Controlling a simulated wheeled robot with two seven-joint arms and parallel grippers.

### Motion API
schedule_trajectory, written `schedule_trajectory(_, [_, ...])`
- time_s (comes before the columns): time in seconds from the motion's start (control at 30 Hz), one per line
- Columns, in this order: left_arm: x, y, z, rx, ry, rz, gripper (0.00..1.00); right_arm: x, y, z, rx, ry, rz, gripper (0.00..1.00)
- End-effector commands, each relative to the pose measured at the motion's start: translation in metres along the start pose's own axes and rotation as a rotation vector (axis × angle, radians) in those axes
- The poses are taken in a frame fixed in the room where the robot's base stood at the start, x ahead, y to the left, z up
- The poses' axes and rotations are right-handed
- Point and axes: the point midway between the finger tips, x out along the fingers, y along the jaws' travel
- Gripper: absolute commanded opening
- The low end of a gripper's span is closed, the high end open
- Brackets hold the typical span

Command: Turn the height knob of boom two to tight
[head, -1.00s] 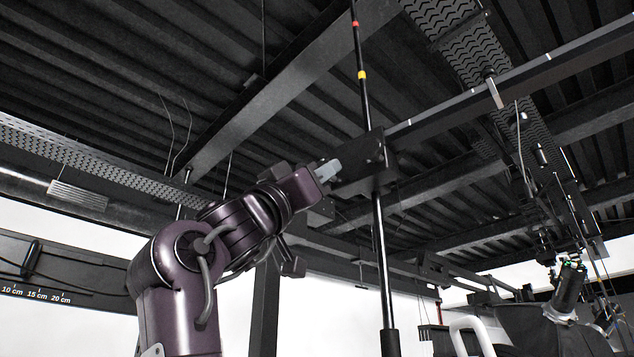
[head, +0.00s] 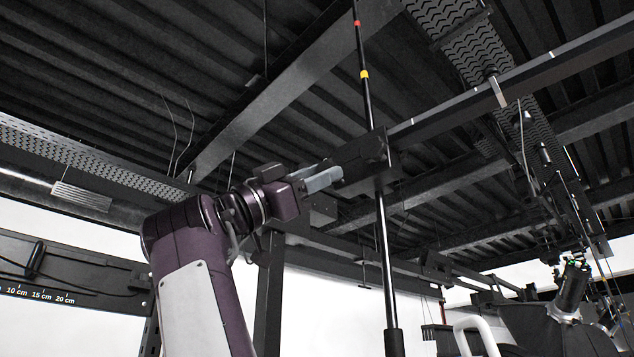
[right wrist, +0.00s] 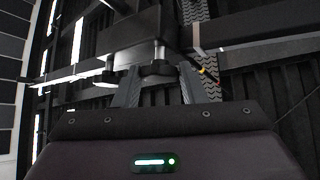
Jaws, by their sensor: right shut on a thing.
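A dark clamp block (head: 372,150) sits on a vertical black pole (head: 384,255) with a red and a yellow band near its top. A long boom (head: 455,108) runs from the block to the upper right. My right gripper (head: 334,176) reaches the block's left side, its grey fingers against it; the knob there is hidden in the head view. In the right wrist view, my right gripper (right wrist: 158,82) is shut on a dark knob (right wrist: 158,74) under the block. A second knob (right wrist: 124,76) shows just left of it. The knob's tightness cannot be told. My left gripper is not in view.
A ceiling beam (head: 285,85) and ribbed roof run overhead. Cables and a hanging device (head: 572,285) are at the right. A wall panel with centimetre marks (head: 60,280) is at the lower left. A white looped handle (head: 475,330) is at the bottom.

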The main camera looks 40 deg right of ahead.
Motion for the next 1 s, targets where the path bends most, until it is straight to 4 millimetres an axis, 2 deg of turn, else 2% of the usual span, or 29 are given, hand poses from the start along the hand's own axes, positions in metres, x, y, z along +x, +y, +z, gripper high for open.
schedule_trajectory(0.9, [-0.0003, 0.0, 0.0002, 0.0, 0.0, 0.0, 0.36, 0.0018, -0.0012, -0.0005, 0.061, -0.008, 0.062, 0.15])
schedule_trajectory(0.93, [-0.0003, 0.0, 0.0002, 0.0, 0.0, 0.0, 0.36, 0.0018, -0.0013, -0.0005, 0.061, -0.008, 0.061, 0.41])
schedule_trajectory(1.0, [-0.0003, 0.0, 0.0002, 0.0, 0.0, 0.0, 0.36, 0.0017, -0.0012, -0.0004, 0.061, -0.008, 0.062, 0.5])
